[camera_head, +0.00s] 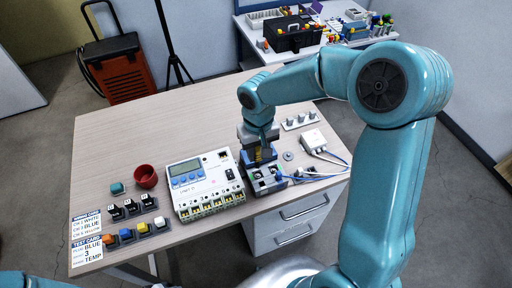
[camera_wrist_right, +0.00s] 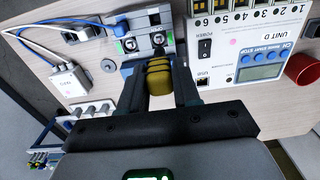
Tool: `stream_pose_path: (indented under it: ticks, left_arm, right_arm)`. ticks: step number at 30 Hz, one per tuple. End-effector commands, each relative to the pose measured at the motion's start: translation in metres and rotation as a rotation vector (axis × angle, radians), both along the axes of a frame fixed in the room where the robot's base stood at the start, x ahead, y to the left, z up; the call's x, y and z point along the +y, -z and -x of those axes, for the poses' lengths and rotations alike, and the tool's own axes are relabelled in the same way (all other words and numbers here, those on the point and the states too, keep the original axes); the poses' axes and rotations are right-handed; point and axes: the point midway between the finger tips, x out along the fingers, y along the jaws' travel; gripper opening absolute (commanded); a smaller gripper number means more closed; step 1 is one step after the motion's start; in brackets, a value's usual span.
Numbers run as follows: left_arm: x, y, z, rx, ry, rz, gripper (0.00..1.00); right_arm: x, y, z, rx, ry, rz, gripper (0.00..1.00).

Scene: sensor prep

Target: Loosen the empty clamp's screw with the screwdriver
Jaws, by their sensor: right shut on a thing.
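My right gripper (camera_head: 262,150) is over the small grey and blue terminal block (camera_head: 264,186) beside the white unit. It is shut on the yellow handle of the screwdriver (camera_wrist_right: 158,78), which sits between the two fingers in the wrist view. The block shows in the wrist view (camera_wrist_right: 146,24) with two round screw heads facing up. The screwdriver's tip is hidden, so I cannot tell whether it touches a screw. Blue and white wires (camera_head: 292,177) run to the block's right side in the head view. My left gripper is not in view.
The white unit (camera_head: 206,180) stands close left of the block. A white sensor box (camera_head: 313,140) and a rail of knobs (camera_head: 300,121) lie to the right. A red cup (camera_head: 146,176), coloured blocks and cards are at the left. The table's back left is clear.

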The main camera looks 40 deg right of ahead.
Motion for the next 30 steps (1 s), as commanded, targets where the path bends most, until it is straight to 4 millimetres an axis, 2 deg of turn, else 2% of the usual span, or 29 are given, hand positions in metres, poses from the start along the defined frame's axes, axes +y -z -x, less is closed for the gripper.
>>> stream_pose_path:
  ticks: [8,16,18,30]
  left_arm:
    - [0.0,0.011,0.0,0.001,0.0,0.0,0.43]
    - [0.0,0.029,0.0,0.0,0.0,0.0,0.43]
    - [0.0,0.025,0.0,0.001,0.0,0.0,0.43]
    - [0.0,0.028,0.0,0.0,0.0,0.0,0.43]
  right_arm:
    - [-0.003,0.016,0.003,0.002,0.0,0.001,0.05]
    - [-0.002,0.042,0.001,0.002,0.0,0.0,0.05]
    - [-0.001,0.038,0.001,0.001,0.0,0.0,0.05]
    - [0.001,0.04,-0.001,0.0,0.0,0.0,0.05]
